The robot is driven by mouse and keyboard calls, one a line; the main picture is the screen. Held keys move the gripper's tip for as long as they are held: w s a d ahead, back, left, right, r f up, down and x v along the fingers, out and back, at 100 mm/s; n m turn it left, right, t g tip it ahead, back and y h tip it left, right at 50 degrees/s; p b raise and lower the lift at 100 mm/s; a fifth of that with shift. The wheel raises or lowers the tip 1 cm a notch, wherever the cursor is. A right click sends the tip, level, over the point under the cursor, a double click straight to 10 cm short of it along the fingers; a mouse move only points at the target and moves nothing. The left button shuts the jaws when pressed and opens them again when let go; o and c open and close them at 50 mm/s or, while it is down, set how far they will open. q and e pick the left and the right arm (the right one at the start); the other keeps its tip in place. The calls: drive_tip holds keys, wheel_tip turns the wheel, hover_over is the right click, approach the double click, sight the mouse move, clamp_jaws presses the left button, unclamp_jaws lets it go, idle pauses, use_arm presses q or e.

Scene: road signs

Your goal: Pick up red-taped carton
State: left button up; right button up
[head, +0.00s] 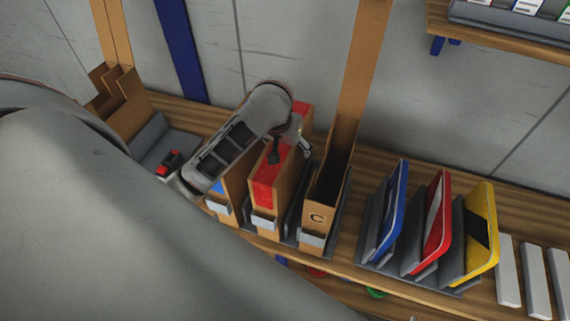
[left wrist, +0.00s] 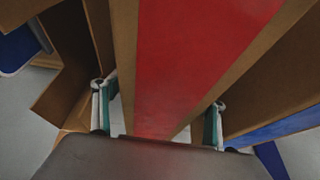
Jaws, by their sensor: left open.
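The red-taped carton (head: 266,188) is a narrow brown box with a wide red strip, standing upright in a slot on the wooden shelf. My left gripper (head: 289,150) is over its rear upper part, open. In the left wrist view the carton (left wrist: 190,60) fills the middle, and the two fingers of my left gripper (left wrist: 158,117) are on either side of it, with no firm contact visible. My left arm and hand hide part of the carton in the head view. My right gripper is not in view.
A blue-marked carton (head: 235,185) stands close on the left and an open carton marked C (head: 318,217) close on the right. Blue, red and yellow signs (head: 483,230) stand in racks further right. An upper shelf (head: 500,40) is at top right.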

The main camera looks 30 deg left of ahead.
use_arm(q)
drive_tip(key=shift+f, duration=0.25)
idle(0.4)
drive_tip(key=shift+r, duration=0.1)
clamp_jaws()
